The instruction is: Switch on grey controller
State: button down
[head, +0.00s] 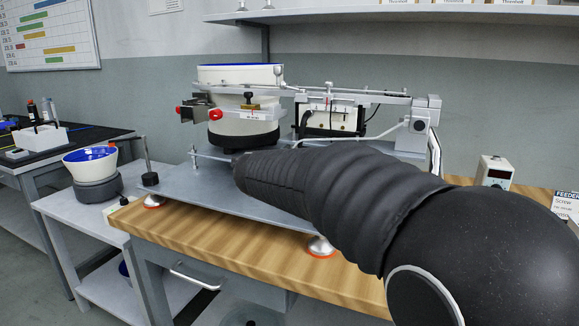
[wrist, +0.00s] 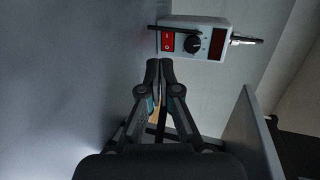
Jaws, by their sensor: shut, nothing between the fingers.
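A pale grey controller box (wrist: 180,24) is at the top of the wrist view, turned on its side. Its face has a red rocker switch (wrist: 167,41), a black knob (wrist: 193,44) and a dark display (wrist: 217,43). My gripper (wrist: 160,64) is shut and empty, with its fingertips just below the red switch in the picture; a small gap shows between them. In the head view, my arm covers the gripper. A small light box with a display and a knob (head: 495,171) stands at the right of the bench there; I cannot tell if it is the same box.
A bowl feeder (head: 243,127) and a rail assembly stand on a metal plate (head: 210,192) over the wooden bench (head: 180,235). A side table with a blue-lined bowl (head: 90,160) is at the left. A cable plug (wrist: 245,40) sticks out of the controller's side.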

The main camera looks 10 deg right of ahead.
jog(key=x, duration=0.9)
jog(key=shift+r, duration=0.35)
jog(key=shift+w+d, duration=0.3)
jog(key=shift+w, duration=0.45)
